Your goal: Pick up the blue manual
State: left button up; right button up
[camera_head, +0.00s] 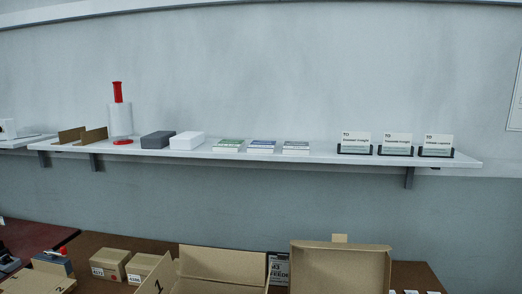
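The blue manual (262,146) lies on a white wall shelf (325,158). It is a small white stack or booklet with a blue band. A similar item with a green band (229,145) lies to its left, and one with a grey band (296,147) lies to its right, each with a small gap. Neither of my grippers shows in the head view.
Left on the shelf are a white box (188,141), a dark grey box (157,140) and a white cylinder with a red top (119,120). Card holders (396,146) stand at the right. Open cardboard boxes (340,268) stand on the table below.

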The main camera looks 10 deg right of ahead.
aim_at(257, 146)
jog(key=i+j, duration=0.1)
jog(key=j, duration=0.35)
jog(key=i+j, duration=0.1)
jog(key=j, duration=0.35)
jog(key=i+j, duration=0.1)
jog(key=j, duration=0.35)
